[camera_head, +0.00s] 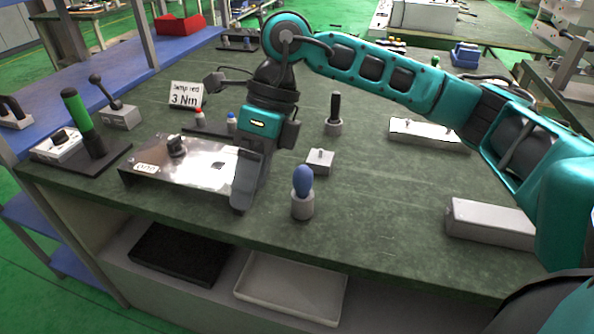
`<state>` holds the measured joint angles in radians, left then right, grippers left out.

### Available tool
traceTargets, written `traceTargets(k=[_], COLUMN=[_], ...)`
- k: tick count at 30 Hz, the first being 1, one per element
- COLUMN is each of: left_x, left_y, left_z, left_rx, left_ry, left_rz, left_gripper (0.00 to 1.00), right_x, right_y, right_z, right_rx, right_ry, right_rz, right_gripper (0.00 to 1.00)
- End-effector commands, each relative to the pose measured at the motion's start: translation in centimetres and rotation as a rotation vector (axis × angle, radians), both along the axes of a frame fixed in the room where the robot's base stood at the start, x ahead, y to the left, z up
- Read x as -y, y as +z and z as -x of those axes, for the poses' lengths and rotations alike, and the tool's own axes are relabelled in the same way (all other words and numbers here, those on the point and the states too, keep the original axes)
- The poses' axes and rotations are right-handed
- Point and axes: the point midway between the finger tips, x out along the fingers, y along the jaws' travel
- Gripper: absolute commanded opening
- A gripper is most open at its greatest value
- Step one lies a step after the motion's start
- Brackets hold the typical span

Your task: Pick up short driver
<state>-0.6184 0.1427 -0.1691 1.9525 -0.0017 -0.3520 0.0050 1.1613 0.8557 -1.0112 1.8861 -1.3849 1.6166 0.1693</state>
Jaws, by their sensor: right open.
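The frame does not label which tool is the short driver. A blue-handled driver (303,180) stands upright in a grey holder near the table's front edge. A black-handled driver (335,106) stands upright in a similar holder farther back. My right gripper (245,195) is open and points down, left of the blue-handled driver and apart from it. Its fingers are in front of the right end of a shiny metal plate (205,165); whether they touch it cannot be told. My left gripper is out of view.
A small grey block (320,161) is behind the blue-handled driver. A green-handled tool (78,118) stands at the left. A sign reading 3 Nm (186,95) is at the back. A grey box (488,224) lies at the right. The table's front middle-right is clear.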

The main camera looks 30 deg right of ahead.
Motion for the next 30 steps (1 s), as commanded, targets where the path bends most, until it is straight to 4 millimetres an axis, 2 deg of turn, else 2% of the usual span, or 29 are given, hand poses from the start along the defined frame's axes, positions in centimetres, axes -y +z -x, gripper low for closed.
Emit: traceTargets(k=[1, 3, 6, 9, 13, 21, 30], left_x=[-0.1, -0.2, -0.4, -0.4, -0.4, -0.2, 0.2], left_y=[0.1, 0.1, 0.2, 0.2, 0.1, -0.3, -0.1], left_z=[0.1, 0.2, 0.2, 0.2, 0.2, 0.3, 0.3], left_rx=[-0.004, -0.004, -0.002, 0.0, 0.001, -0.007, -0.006], left_ry=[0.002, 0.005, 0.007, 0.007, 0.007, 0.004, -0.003], left_rz=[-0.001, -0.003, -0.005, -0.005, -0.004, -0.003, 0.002], left_gripper=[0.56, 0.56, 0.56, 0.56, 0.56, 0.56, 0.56], right_x=[2.6, 5.6, 8.6, 10.2, 10.6, 10.5, 10.6], right_y=[1.2, 2.3, 3.7, 4.4, 3.2, -1.7, -4.3], right_z=[-1.0, -1.7, -2.3, -2.4, -2.4, -2.4, -2.4], right_rx=[0.046, 0.083, 0.113, 0.125, 0.125, 0.125, 0.124], right_ry=[-0.022, -0.051, -0.091, -0.116, -0.12, -0.118, -0.118], right_rz=[0.109, 0.234, 0.356, 0.418, 0.437, 0.434, 0.433], right_gripper=[0.69, 0.69, 0.69, 0.69, 0.69, 0.69, 0.69])
